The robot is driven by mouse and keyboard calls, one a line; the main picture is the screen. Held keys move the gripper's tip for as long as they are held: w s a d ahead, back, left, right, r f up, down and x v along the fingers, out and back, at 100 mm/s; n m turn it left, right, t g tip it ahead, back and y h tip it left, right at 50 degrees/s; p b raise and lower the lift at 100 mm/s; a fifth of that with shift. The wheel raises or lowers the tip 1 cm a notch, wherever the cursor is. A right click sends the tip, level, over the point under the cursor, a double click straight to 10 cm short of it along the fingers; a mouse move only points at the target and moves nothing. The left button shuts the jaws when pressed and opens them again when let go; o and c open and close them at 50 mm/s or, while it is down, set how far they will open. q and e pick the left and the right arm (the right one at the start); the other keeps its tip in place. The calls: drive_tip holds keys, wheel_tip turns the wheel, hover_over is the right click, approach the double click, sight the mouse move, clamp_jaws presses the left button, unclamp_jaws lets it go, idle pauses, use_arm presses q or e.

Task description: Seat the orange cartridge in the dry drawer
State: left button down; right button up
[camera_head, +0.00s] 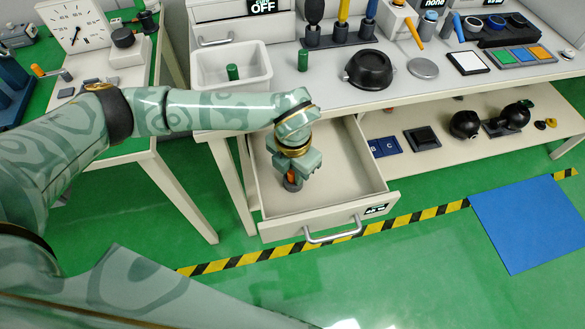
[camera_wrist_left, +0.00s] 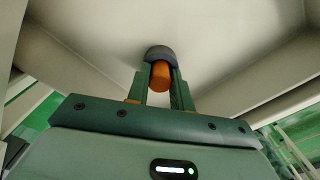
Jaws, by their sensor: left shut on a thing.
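The drawer (camera_head: 330,182) under the white bench is pulled open, with a small label on its front that I cannot read. My left gripper (camera_head: 293,180) reaches down inside it. It is shut on the orange cartridge (camera_wrist_left: 160,75), which shows between the two fingers in the left wrist view. A dark grey round piece (camera_wrist_left: 160,53) is at the cartridge's far end, low over the drawer floor. I cannot tell whether it is a socket or part of the cartridge, nor whether the cartridge is fully down. My right gripper is not in view.
The lower shelf (camera_head: 440,160) holds dark items. The drawer walls surround my gripper; its floor is otherwise bare.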

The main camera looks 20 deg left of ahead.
use_arm(q)
drive_tip(key=c, duration=1.3)
unclamp_jaws()
drive_tip(key=shift+s+f, duration=0.25)
drive_tip(key=shift+f, duration=0.2)
drive_tip(key=shift+o, duration=0.3)
drive_tip(key=shift+s+a+f, duration=0.1)
drive_tip(key=shift+a, duration=0.05)
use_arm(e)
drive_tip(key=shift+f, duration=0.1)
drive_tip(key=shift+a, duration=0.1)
use_arm(q)
drive_tip(key=shift+r, duration=0.35)
wheel_tip(320, 180, up, 13)
drive_tip(key=p, duration=0.4)
drive_tip(key=shift+w+p, duration=0.35)
drive_tip(key=shift+p, duration=0.05)
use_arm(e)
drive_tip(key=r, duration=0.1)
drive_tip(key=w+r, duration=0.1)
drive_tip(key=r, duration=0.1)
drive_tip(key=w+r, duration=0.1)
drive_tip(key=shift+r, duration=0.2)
